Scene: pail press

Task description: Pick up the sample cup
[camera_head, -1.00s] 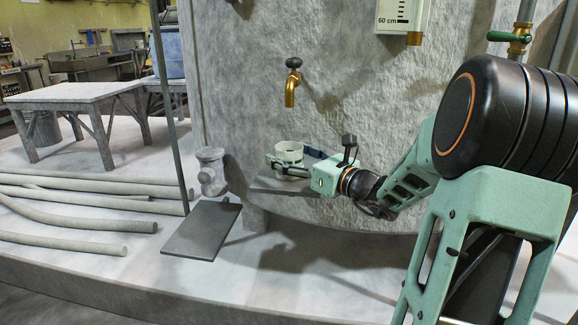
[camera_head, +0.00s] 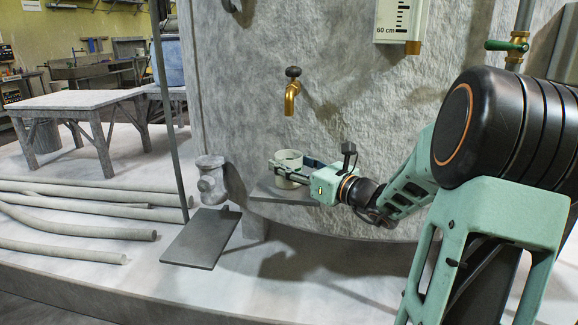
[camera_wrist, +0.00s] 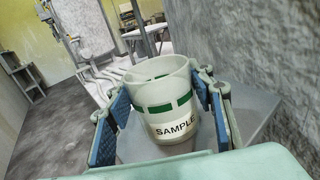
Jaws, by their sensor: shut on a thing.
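The sample cup (camera_head: 287,160) is a pale, open-topped cup with green marks and a SAMPLE label; it fills the middle of the wrist view (camera_wrist: 165,100). My gripper (camera_head: 291,172) is shut on it, with the blue finger pads on either side of its wall. The cup is upright in the head view, over the small dark shelf (camera_head: 266,191) on the tank wall. The fingers hide part of the cup's lower side. I cannot tell whether its base touches the shelf.
A brass tap (camera_head: 291,97) sticks out of the rough grey tank (camera_head: 245,80) above the cup. A grey pipe fitting (camera_head: 211,182) and a dark flat plate (camera_head: 200,238) are left of the shelf. Several pipes (camera_head: 80,228) lie on the floor further left.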

